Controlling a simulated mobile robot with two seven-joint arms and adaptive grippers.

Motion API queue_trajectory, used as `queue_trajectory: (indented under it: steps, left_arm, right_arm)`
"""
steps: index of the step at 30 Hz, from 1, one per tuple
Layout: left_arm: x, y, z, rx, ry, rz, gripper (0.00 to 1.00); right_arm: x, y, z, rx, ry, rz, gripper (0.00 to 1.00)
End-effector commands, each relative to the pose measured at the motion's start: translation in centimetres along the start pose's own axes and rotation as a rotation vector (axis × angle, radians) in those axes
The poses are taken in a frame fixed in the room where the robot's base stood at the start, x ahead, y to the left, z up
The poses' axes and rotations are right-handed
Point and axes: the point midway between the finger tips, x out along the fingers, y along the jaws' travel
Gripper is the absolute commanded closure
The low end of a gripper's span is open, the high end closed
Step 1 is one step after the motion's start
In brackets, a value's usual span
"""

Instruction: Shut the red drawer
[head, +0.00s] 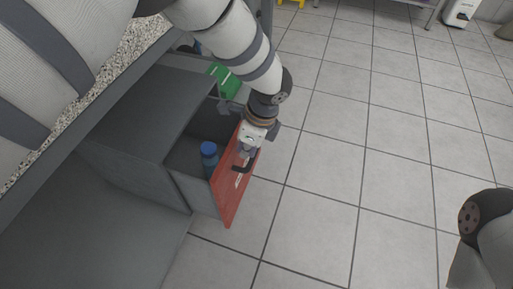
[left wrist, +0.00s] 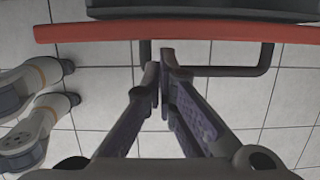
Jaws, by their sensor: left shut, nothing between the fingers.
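The red drawer (head: 229,196) is pulled out from a grey cabinet, with its red front facing right and down in the head view. A dark bar handle (head: 243,165) is on its front. In the left wrist view the red front's top edge (left wrist: 180,30) runs across the top, with the handle (left wrist: 262,70) below it. My left gripper (head: 246,150) is at the outer side of the front by the handle, shut and empty. Its fingertips (left wrist: 162,75) are together near the handle's bar; contact cannot be told. My right gripper is out of view.
A blue-capped bottle (head: 208,155) stands inside the drawer. A green object (head: 225,80) is behind, at the cabinet. A speckled counter (head: 100,85) lies at upper left.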

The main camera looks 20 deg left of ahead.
Motion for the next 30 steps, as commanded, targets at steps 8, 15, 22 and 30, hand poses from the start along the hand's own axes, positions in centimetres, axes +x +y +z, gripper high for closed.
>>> queue_trajectory:
  steps: [8,15,22,30]
  left_arm:
    - [0.0,0.0,0.1,0.001,0.0,0.0,1.0]
    - [0.5,-0.1,3.4,-0.005,-0.002,-0.001,1.0]
    - [2.1,-0.1,9.9,-0.006,-0.001,-0.001,1.0]
    - [3.3,0.0,13.3,0.0,-0.001,0.001,1.0]
  right_arm:
    - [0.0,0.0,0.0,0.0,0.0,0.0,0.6]
    - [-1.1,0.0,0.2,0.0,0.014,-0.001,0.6]
    - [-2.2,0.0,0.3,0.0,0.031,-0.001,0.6]
    - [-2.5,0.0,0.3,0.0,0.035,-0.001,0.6]
